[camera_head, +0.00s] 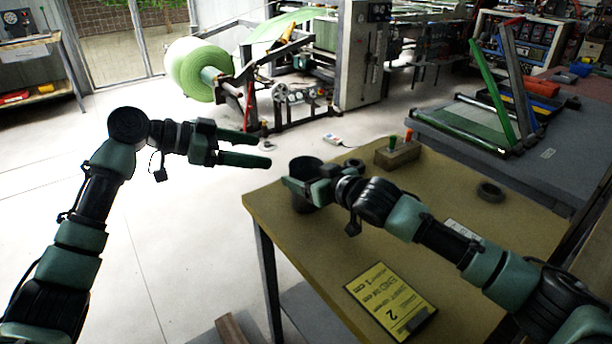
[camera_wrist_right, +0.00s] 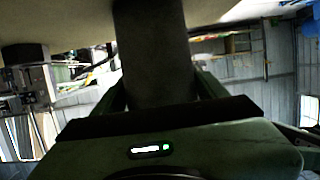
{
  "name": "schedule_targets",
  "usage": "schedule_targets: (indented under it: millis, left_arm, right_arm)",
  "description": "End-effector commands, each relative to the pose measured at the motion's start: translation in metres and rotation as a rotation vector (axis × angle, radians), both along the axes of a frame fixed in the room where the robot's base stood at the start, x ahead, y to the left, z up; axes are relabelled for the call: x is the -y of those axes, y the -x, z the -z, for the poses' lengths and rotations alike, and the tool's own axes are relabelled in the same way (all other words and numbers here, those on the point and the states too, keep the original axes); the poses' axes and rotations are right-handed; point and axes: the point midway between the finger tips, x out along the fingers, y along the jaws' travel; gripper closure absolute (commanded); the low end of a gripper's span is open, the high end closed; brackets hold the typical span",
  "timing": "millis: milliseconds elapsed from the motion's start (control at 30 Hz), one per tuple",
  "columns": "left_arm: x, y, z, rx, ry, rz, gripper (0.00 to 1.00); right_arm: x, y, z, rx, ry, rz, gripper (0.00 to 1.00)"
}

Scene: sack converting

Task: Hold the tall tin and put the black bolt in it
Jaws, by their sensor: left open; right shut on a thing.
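The tall tin (camera_head: 306,168) is a dark, open-topped cylinder at the far left corner of the table. My right gripper (camera_head: 303,184) is shut around its side, and the tin looks upright. In the right wrist view the tin (camera_wrist_right: 150,50) fills the gap between the fingers. I cannot tell whether it touches the tabletop. My left gripper (camera_head: 269,155) is open and empty, left of the tin and beyond the table's edge. I cannot make out the black bolt for certain; a small dark shape beside the tin is partly hidden by my right gripper.
A grey bench (camera_head: 470,150) stands behind. Floor left of the table is clear.

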Motion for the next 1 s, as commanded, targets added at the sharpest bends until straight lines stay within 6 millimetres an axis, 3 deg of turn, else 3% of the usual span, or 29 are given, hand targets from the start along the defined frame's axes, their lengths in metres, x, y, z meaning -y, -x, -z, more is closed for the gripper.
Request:
schedule_targets:
  millis: [233, 267, 333, 767, 1000]
  left_arm:
    - [-0.003, 0.002, -0.002, 0.001, 0.001, 0.001, 0.21]
    - [-0.003, 0.002, -0.002, 0.001, 0.001, 0.001, 0.21]
    - [-0.003, 0.002, -0.002, 0.001, 0.001, 0.001, 0.21]
    - [-0.003, 0.001, -0.002, 0.001, 0.001, 0.0, 0.21]
    - [-0.003, 0.001, -0.002, 0.001, 0.001, 0.0, 0.21]
  right_arm:
    - [0.0, 0.0, 0.0, 0.001, -0.001, 0.0, 0.69]
    - [0.0, 0.0, -0.001, 0.001, -0.001, 0.0, 0.19]
    - [0.0, 0.0, -0.001, 0.001, -0.001, 0.0, 0.02]
    - [0.005, 0.005, -0.002, 0.0, -0.001, 0.001, 0.02]
    - [0.03, 0.04, -0.014, 0.0, 0.0, 0.001, 0.02]
